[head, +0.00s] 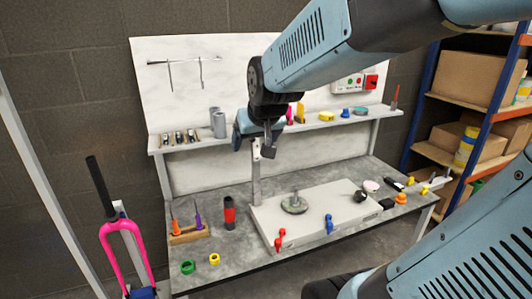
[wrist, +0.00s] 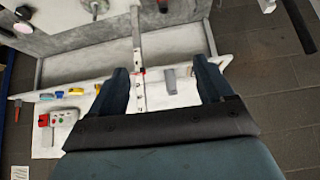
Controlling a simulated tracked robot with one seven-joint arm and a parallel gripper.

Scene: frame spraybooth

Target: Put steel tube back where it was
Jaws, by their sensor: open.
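I cannot tell which one the task means. My gripper (head: 256,148) hangs to the right of them, in front of the shelf, its jaws apart and nothing seen held. In the wrist view, a grey cylinder (wrist: 170,80) shows beyond and between the spread fingers (wrist: 160,70), apart from both. A perforated upright post (wrist: 138,62) also shows between the fingers.
The shelf (head: 300,128) carries small tools at left and coloured items at right. On the bench, a pale board (head: 310,222) bears a round disc and red and blue clamps. A pink fork (head: 122,245) stands at left, a box rack (head: 470,110) at right.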

